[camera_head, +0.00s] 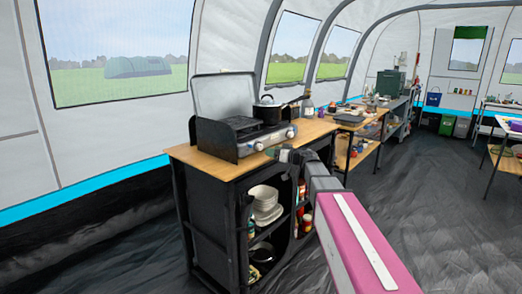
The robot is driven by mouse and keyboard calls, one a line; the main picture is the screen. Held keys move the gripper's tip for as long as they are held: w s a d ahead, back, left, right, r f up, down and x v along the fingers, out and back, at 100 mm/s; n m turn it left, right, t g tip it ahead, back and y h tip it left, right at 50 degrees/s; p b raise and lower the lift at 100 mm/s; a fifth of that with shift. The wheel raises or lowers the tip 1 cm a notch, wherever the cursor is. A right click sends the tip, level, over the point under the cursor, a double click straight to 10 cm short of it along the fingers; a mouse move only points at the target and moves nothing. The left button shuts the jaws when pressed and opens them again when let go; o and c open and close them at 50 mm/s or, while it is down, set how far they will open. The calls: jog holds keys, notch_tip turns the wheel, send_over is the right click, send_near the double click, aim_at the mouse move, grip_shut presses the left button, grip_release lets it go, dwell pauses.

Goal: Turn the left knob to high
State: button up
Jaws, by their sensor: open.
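A camping stove (245,137) with a raised lid stands on the wooden top of a black cabinet. Its silver front panel carries a left knob (259,146) and a right knob (290,134), both pale and small. The angle of their pointers is too small to read. My gripper (280,154) is at the end of my arm, close to the stove's front panel, a little right of and below the left knob. It is open, and nothing shows between its fingers. I cannot tell whether it touches the stove.
A black pot (267,110) sits on the stove's right side, its handle pointing right. The cabinet (212,215) below holds stacked plates (266,203) and bottles. The wooden counter (190,158) is bare left of the stove. Open dark floor (440,205) lies to the right.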

aim_at(262, 147)
jog(key=shift+x, duration=3.2)
jog(key=c, duration=0.9)
